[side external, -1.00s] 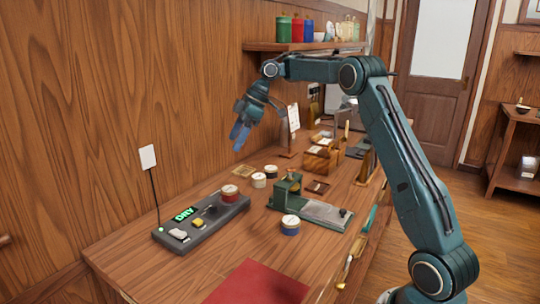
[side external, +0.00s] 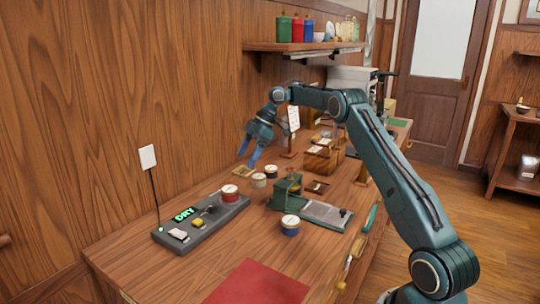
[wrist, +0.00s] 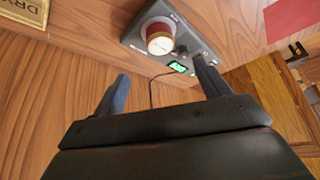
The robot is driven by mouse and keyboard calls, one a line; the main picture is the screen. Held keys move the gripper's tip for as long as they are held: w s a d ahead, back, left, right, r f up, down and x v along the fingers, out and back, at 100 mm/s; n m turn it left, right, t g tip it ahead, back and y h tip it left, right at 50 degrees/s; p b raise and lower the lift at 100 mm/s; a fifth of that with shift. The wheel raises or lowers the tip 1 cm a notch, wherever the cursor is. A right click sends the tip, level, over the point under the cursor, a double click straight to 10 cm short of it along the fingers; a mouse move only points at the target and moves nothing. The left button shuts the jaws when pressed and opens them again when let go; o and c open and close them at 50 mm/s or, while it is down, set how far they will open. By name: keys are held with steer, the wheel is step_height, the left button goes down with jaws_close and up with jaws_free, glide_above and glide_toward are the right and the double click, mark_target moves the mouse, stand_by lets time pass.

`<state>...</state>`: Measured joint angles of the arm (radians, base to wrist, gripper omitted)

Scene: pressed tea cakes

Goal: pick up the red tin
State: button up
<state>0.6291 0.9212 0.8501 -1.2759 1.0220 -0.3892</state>
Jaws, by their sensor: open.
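The red tin (side external: 229,195), with a pale lid, stands upright on the grey device (side external: 200,222) with a lit green "DRY" display. In the wrist view the red tin (wrist: 160,40) shows beyond my fingertips, on the same device (wrist: 205,50). My gripper (side external: 247,163) is open and empty above the bench by the wall, behind the tin and apart from it. In the wrist view my gripper (wrist: 161,72) has its two blue-grey fingers well spread, with bare wood and a cable between them.
Small tins (side external: 259,180) and (side external: 271,171) stand near the red one. A red mat (side external: 258,284) lies in front. A shelf (side external: 290,47) with canisters hangs above.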

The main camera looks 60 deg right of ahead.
mark_target(229, 188)
steer(key=shift+x, duration=3.9)
steer(key=shift+a+f, duration=0.1)
steer(key=shift+f, duration=0.05)
steer(key=shift+x, duration=2.45)
steer(key=shift+c, duration=0.3)
steer(key=c, duration=1.1)
steer(key=shift+r, duration=5.1)
